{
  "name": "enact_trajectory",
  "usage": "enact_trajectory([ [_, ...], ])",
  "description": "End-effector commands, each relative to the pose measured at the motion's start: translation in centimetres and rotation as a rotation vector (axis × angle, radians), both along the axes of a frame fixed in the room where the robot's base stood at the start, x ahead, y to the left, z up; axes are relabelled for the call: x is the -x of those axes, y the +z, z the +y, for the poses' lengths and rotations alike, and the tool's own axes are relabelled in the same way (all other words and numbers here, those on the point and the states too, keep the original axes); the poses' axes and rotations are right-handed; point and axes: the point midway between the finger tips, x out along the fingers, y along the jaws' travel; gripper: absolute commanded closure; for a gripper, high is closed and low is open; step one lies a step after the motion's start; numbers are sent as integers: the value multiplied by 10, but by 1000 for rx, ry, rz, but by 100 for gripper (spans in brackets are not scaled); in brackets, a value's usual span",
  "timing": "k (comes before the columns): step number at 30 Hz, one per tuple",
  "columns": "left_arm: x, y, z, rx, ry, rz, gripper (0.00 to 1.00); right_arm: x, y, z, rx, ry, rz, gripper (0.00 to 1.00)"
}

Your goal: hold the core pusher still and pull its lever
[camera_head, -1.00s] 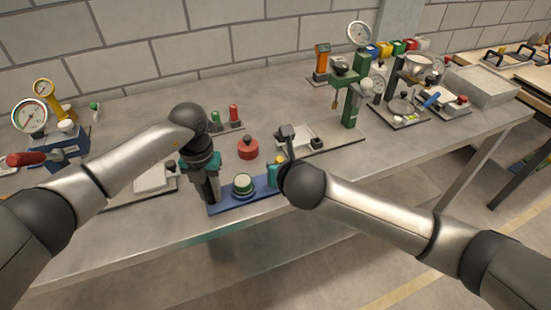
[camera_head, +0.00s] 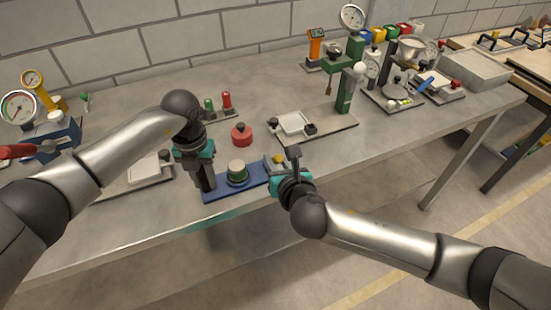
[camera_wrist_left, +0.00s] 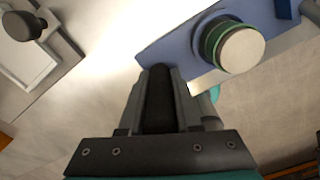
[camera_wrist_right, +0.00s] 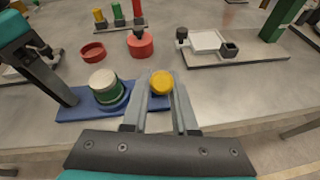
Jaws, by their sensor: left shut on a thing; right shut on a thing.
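The core pusher has a flat blue base (camera_head: 222,192) near the table's front edge. A pale core (camera_head: 237,166) stands up out of a green ring on it; both also show in the right wrist view (camera_wrist_right: 103,80). My left gripper (camera_head: 206,185) points down, shut on the dark upright grip (camera_wrist_left: 160,100) at the base's left end. The lever's yellow knob (camera_wrist_right: 161,83) is at the base's right end. My right gripper (camera_wrist_right: 158,95) is shut on the lever just below the knob. The lever's shaft is mostly hidden by the fingers.
A red lidded pot (camera_head: 241,135) stands behind the pusher. A stand with green and red pegs (camera_head: 227,101) is further back. A white tray plate (camera_head: 293,124) on a grey board with a green post lies to the right. The gauge bench (camera_head: 50,140) is at far left.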

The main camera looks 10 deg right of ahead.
Motion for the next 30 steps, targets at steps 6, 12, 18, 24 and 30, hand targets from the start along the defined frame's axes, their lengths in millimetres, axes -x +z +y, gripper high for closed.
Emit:
enact_trajectory([
  [6, -1, 1, 2, -3, 8, -2, 100, 0, 0, -1, 3, -2, -1, 69],
  [12, -1, 1, 2, -2, 6, -2, 100, 0, 0, 0, 3, -1, 0, 47],
  [18, -1, 1, 1, -1, 4, -2, 100, 0, 0, 0, 1, 0, 0, 43],
  [24, -1, 1, 0, -1, 2, -2, 100, 4, 2, -1, 1, 0, 1, 43],
  [30, -1, 1, 0, 0, 2, -1, 100, 25, 10, -4, 0, 2, 1, 43],
])
